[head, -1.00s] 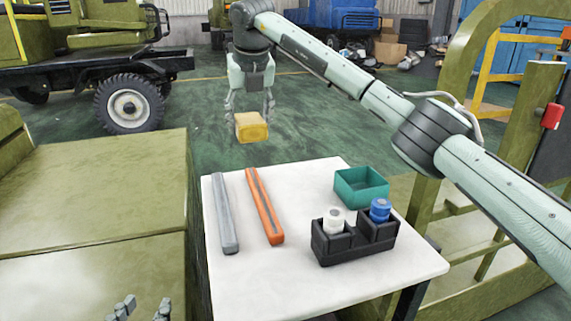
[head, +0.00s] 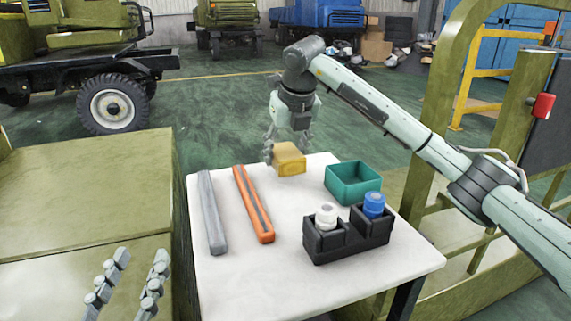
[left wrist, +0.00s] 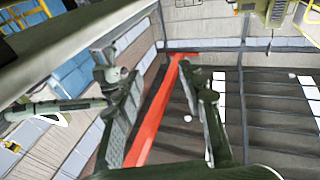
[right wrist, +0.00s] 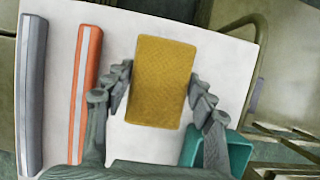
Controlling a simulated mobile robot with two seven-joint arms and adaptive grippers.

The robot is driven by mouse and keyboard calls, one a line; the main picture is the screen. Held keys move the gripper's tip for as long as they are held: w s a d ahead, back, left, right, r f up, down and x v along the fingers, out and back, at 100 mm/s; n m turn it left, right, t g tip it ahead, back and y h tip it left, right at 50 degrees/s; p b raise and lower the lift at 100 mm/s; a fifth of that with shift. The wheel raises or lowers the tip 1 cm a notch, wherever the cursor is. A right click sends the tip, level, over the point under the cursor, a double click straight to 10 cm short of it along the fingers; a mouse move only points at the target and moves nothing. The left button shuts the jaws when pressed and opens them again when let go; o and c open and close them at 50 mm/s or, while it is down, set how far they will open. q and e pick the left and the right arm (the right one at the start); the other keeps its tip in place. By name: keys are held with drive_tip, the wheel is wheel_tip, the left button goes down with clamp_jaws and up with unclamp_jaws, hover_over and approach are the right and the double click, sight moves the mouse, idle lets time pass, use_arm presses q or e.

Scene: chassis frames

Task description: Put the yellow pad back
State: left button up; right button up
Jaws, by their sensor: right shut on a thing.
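The yellow pad (head: 289,158) is a thick block held by my right gripper (head: 288,152) over the far edge of the white table. In the right wrist view the pad (right wrist: 161,80) sits between the two fingers of my right gripper (right wrist: 160,90), which are shut on its sides. The teal open box (head: 353,183) stands on the table to the right and nearer. My left gripper (head: 127,285) is at the lower left of the head view, over the olive surface. In the left wrist view its fingers (left wrist: 165,105) are apart with nothing between them.
On the white table (head: 255,285) lie a grey bar (head: 212,213) and an orange bar (head: 253,204). A black two-cell holder (head: 348,238) carries a white bottle (head: 326,216) and a blue bottle (head: 374,205). The table's front left is clear. An olive frame (head: 455,110) stands at right.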

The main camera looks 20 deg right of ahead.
use_arm(q)
drive_tip(key=shift+s+d+r, duration=0.15)
drive_tip(key=shift+d+r, duration=0.05)
drive_tip(key=shift+r, duration=0.45)
use_arm(e)
drive_tip(key=shift+f, duration=1.3)
use_arm(q)
drive_tip(key=shift+t, duration=0.3)
use_arm(e)
drive_tip(key=o, duration=1.1)
use_arm(q)
drive_tip(key=shift+r, duration=0.15)
drive_tip(key=f+g, duration=0.1)
drive_tip(key=f, duration=0.1)
drive_tip(key=a+f+y, duration=0.1)
drive_tip(key=w+f+g+p, duration=0.1)
drive_tip(key=f, duration=0.1)
drive_tip(key=shift+a+f+g, duration=0.3)
drive_tip(key=shift+a, duration=0.1)
use_arm(e)
drive_tip(key=v, duration=1.2)
